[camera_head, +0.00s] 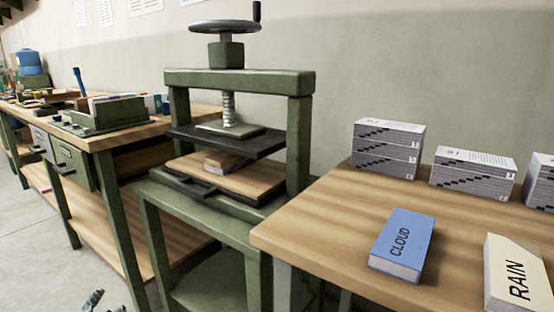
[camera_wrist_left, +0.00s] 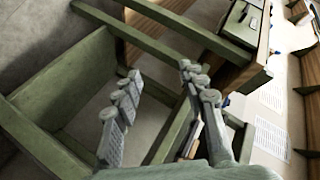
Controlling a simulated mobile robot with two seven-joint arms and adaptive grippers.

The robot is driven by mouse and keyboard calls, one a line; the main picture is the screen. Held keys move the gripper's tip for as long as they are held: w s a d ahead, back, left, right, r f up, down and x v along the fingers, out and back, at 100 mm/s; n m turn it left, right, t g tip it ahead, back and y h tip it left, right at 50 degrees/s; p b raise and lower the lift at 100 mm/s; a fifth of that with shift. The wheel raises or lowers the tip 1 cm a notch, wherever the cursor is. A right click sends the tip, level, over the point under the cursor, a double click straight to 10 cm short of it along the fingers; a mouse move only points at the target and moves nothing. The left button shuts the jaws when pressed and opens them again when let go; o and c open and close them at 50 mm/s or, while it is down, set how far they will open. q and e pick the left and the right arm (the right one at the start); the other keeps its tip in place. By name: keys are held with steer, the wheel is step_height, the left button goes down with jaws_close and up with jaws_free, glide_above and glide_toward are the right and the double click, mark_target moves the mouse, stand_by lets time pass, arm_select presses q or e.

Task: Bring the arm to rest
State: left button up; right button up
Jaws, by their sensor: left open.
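My left gripper (camera_head: 92,300) shows only as fingertips at the bottom left edge of the head view, low over the floor and in front of the green benches. In the left wrist view the left gripper (camera_wrist_left: 160,72) has its two grey fingers spread apart, with nothing between them. Behind the fingers are green frame bars and grey floor. The rest of the left arm is out of the head view. My right gripper is in neither view.
A green screw press (camera_head: 240,82) stands mid-view. A wooden table (camera_head: 330,215) at right bears a blue CLOUD book (camera_head: 402,246), a cream RAIN book (camera_head: 518,272) and grey stacks (camera_head: 388,148). A cluttered workbench (camera_head: 120,135) is at left. Open floor (camera_head: 30,250) lies lower left.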

arm_select(q)
steer(key=s+a+f+n+g+h, duration=0.1)
steer(key=s+f+g, duration=0.3)
steer(key=s+f, duration=0.5)
steer(key=s+a+f+n+g, duration=0.1)
steer(key=s+f+g, duration=0.3)
steer(key=s, duration=0.8)
steer(key=s+d+f+n+g+h+p, duration=0.1)
steer(key=s+d+f+n+h+p, duration=0.1)
steer(key=d+f, duration=0.6)
steer(key=d+h, duration=0.1)
steer(key=d, duration=0.2)
steer(key=shift+d, duration=0.25)
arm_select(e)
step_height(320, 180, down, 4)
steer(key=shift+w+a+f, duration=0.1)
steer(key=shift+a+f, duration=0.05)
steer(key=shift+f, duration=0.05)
arm_select(q)
steer(key=shift+c, duration=0.2)
